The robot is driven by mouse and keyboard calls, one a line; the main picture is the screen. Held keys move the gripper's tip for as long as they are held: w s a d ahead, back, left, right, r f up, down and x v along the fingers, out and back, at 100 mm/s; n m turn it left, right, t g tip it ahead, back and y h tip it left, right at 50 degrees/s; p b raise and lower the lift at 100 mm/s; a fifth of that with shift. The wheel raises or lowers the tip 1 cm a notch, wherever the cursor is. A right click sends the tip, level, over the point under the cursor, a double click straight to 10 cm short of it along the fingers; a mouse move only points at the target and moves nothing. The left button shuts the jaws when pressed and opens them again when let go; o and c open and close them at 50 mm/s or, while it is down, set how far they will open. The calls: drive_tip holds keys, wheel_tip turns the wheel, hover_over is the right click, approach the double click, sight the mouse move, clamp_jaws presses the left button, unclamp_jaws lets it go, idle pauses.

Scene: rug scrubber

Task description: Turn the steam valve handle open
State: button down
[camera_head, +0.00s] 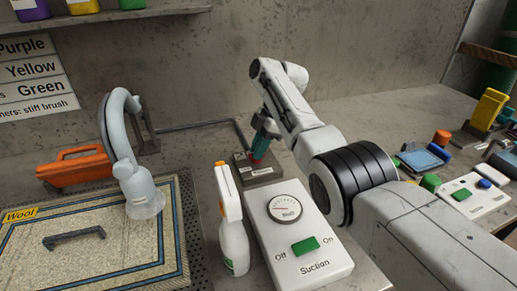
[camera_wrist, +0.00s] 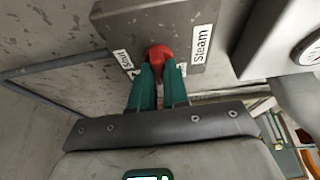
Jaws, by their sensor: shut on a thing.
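The steam valve is a dark grey block (camera_head: 266,178) on the bench, behind the white suction box. In the wrist view the block (camera_wrist: 120,22) carries a "Steam" label on the right and a label that seems to read "Shut" on the left. Its small red handle (camera_wrist: 160,53) sits at the block's edge between the labels; in the head view only a bit of red shows under the fingers. My gripper (camera_wrist: 158,68), with teal fingers, is shut on the red handle from either side. It also shows in the head view (camera_head: 261,150). The handle's exact angle is hard to tell.
The suction box (camera_head: 300,235) has a gauge and green switch. A spray bottle (camera_head: 231,225) stands beside it. Left are a rug marked "Wool" (camera_head: 40,250), a clear hose nozzle (camera_head: 140,190) and an orange tool (camera_head: 75,168). Coloured items (camera_head: 425,160) crowd the right bench.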

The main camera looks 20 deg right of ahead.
drive_tip(key=c, duration=1.1)
unclamp_jaws()
drive_tip(key=v, duration=1)
drive_tip(key=shift+d+r, duration=0.15)
drive_tip(key=shift+r, duration=0.25)
drive_tip(key=shift+w, duration=0.1)
